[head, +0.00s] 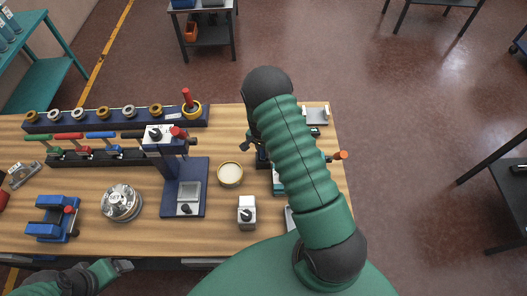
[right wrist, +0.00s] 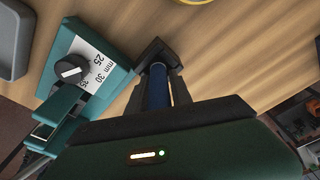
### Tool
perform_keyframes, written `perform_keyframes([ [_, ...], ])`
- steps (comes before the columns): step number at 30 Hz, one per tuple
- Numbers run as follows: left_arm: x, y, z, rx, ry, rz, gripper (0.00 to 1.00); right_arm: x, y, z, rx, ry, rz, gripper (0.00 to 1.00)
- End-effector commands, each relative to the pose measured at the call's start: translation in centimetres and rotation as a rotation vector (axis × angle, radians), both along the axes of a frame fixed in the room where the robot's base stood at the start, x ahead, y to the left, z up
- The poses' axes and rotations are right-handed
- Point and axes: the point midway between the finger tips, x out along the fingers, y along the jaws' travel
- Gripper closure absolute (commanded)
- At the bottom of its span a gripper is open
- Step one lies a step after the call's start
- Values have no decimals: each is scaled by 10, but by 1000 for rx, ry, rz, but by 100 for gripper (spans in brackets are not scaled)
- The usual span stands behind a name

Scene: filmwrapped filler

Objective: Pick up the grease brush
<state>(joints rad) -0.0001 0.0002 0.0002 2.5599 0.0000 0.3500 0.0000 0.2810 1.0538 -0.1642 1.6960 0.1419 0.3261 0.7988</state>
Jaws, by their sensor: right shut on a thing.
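My right gripper (right wrist: 158,62) shows in the right wrist view, with its dark fingers shut on a blue handle (right wrist: 156,88). The handle looks like that of the grease brush; its bristles are hidden. In the head view my right arm covers most of the gripper, and only dark finger parts (head: 248,143) show at the arm's left side, over the table. A round tin (head: 230,175) with pale contents stands left of the arm. My left gripper (head: 122,265) is low at the left, by the table's front edge; its jaws are too small to read.
A teal device with a knob and millimetre scale (right wrist: 88,62) is close to the left of my right gripper. A blue stand (head: 182,190), a white box with a knob (head: 247,213) and a round metal part (head: 121,203) stand on the wooden table (head: 150,238). An orange-tipped thing (head: 341,155) shows right of the arm.

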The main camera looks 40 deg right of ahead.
Motion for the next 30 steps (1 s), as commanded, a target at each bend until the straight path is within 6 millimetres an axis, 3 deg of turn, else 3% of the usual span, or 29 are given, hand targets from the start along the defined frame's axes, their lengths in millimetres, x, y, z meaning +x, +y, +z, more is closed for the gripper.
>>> perform_keyframes([
  [13, 0, 0, -5, 0, 0, 0, 18, 2, -1, 8, 1, -2, 0, 100],
  [24, 0, 0, -30, 0, 0, 0, 18, 2, 0, 76, -1, -5, 2, 100],
  [30, 0, 0, -33, 0, 0, 0, 18, 1, -1, 98, 0, 0, 1, 100],
])
